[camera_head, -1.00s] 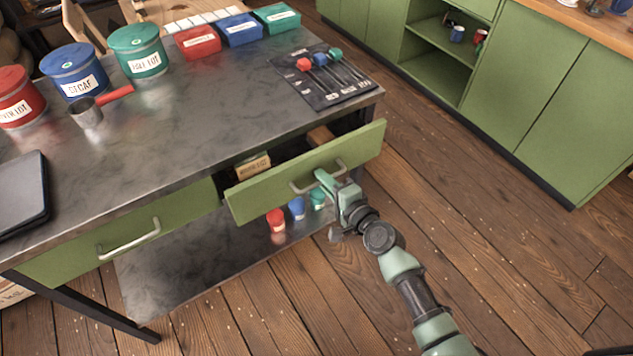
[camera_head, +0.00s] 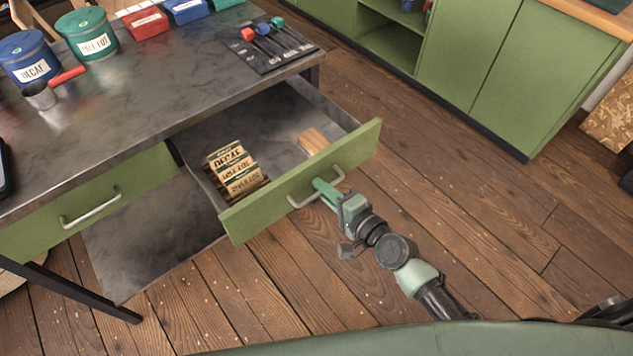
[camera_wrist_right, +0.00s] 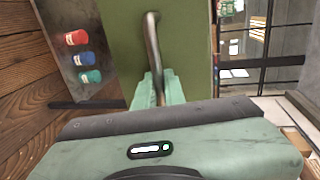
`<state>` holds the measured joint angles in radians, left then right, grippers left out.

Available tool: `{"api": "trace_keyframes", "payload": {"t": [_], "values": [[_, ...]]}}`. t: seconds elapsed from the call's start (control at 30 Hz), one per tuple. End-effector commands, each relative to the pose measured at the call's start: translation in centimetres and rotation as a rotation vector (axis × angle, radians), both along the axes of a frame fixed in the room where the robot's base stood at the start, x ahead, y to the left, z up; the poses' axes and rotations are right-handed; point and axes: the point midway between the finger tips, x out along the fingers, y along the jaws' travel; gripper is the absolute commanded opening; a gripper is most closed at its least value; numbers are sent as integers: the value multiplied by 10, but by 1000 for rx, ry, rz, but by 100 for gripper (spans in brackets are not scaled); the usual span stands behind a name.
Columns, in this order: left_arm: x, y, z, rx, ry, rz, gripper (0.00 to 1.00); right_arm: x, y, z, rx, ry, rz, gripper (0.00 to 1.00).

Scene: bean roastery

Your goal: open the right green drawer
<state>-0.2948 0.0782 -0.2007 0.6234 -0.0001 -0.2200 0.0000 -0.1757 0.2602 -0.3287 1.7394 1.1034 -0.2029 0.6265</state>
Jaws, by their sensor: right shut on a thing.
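The right green drawer (camera_head: 245,219) stands pulled well out of the metal table, and its inside shows. My right gripper (camera_head: 322,190) is shut on the drawer's silver handle (camera_head: 300,203). In the right wrist view the handle (camera_wrist_right: 152,40) runs between the fingers of the gripper (camera_wrist_right: 158,90), in front of the green drawer front (camera_wrist_right: 185,45). In the drawer lie several labelled wooden blocks (camera_head: 235,165) at the left and a plain wooden piece (camera_head: 313,141) towards the right. My left gripper is not in view.
The left green drawer (camera_head: 130,182) is shut. On the tabletop (camera_head: 130,110) stand a blue canister (camera_head: 28,60), a green canister (camera_head: 88,35) and a black mat (camera_head: 262,52) with coloured-headed tools. Green cabinets (camera_head: 465,60) stand behind.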

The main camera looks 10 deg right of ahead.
Motion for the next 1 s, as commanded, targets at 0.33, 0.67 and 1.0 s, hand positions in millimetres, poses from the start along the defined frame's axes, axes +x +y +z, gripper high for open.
{"api": "trace_keyframes", "payload": {"t": [0.33, 0.67, 1.0], "values": [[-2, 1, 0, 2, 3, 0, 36, -4, -3, 0, 0, -1, -1, 0], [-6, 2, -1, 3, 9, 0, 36, -4, -3, 0, 0, -1, -1, 32], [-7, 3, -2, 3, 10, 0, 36, -15, -9, 1, -1, 2, -1, 32]]}}
